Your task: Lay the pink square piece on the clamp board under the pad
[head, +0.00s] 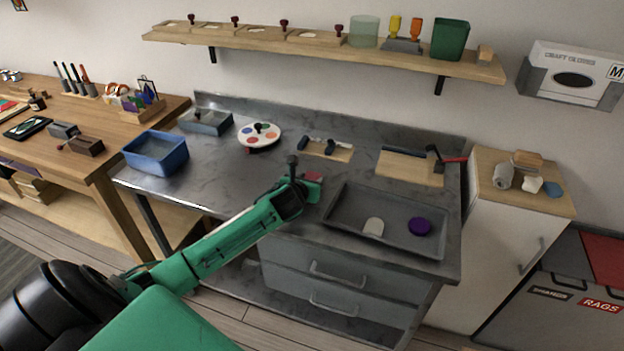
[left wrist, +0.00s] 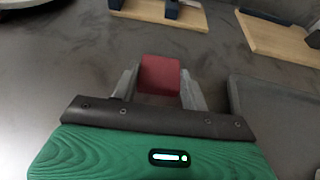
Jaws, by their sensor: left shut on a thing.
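The pink square piece (head: 313,177), a dull pinkish red, is between the fingers of my left gripper (head: 305,185). In the left wrist view the piece (left wrist: 160,76) fills the gap between the grey fingers of the left gripper (left wrist: 160,90), which is shut on it. The gripper is over the grey worktop, left of the tray. The clamp board (head: 408,170) is a pale wooden board at the back right, with a dark bar and a red-handled clamp (head: 447,160). The clamp's pad is too small to make out. My right gripper is not in view.
Another board (head: 340,155) with dark blue blocks, a paint palette (head: 259,147) and a blue bin (head: 157,170) stand on the worktop (head: 225,180). A shelf (head: 400,57) hangs above.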

